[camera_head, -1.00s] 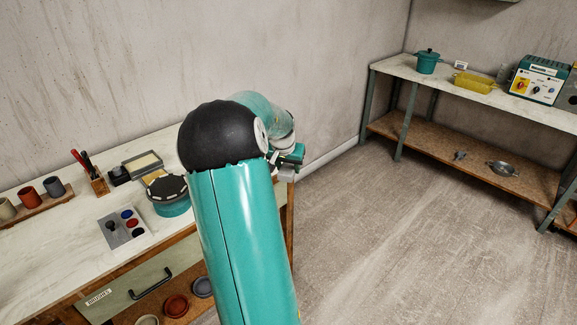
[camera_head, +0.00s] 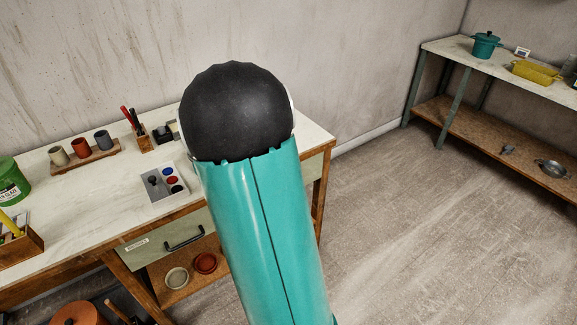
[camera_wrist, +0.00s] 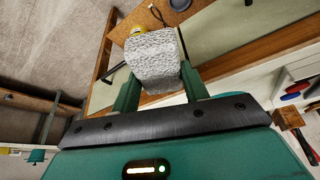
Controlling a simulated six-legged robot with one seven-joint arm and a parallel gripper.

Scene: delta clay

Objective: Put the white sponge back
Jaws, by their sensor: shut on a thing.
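The white sponge (camera_wrist: 154,58) is a pale, rough-textured block in the wrist view. My gripper (camera_wrist: 158,88) is shut on it, with a green finger at each side. Behind the sponge, the wrist view shows the edge of the wooden workbench and its green drawer front (camera_wrist: 230,35). In the head view, my own teal arm and its black joint hide the gripper and the sponge. The sponge's place on the bench cannot be made out in the head view.
The workbench (camera_head: 110,187) holds a grey palette (camera_head: 163,184), a brush holder (camera_head: 146,144), several cups on a wooden rack (camera_head: 85,154) and a green tub (camera_head: 12,183). Bowls (camera_head: 205,262) sit on its lower shelf. A second shelf unit (camera_head: 455,54) stands at the right, with open floor between.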

